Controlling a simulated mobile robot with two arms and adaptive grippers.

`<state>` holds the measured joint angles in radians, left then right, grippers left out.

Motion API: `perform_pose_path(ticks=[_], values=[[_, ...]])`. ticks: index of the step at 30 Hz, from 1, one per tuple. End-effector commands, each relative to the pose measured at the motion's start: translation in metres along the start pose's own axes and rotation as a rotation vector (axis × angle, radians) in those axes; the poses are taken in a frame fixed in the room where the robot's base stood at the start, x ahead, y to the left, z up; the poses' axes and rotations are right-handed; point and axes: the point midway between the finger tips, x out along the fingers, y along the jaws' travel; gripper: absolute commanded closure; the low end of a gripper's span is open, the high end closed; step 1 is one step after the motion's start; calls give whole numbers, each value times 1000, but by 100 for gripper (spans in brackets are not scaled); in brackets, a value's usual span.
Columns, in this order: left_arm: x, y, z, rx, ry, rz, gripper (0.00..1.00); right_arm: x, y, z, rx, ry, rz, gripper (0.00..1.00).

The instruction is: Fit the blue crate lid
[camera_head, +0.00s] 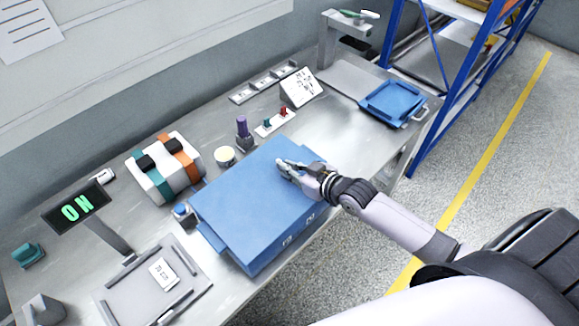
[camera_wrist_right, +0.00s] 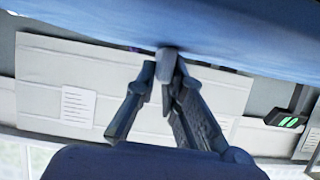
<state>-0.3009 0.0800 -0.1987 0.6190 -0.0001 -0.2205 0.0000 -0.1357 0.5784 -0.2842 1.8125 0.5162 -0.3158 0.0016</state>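The blue crate (camera_head: 270,255) stands at the front of the bench, its side walls facing me. A flat blue lid (camera_head: 245,195) covers its top; I cannot tell whether its rim is fully seated all round. My right gripper (camera_head: 286,168) reaches in from the right, low over the lid's right part. In the right wrist view, the fingers (camera_wrist_right: 165,78) close in on a small grey grip piece (camera_wrist_right: 166,62) against the blue lid surface (camera_wrist_right: 200,25). The contact is partly hidden. My left gripper is not in view.
An ON display (camera_head: 76,208) and a grey tray (camera_head: 150,285) are at left. A blue tray (camera_head: 392,102) lies at far right.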

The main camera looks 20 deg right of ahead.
Motion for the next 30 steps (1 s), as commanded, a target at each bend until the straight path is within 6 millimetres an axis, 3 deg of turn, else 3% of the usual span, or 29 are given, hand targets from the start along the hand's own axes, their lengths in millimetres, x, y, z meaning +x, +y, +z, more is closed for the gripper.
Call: perform_pose_path(ticks=[10, 20, 25, 30], values=[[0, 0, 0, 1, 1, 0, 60, 0, 0, 0, 0, 1, 0, 67], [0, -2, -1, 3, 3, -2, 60, -2, 0, 1, -1, -3, 0, 67], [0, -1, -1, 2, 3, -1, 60, -18, 1, 2, -2, -4, 1, 67], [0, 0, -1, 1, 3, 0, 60, -51, 0, 2, -2, -5, 0, 67]])
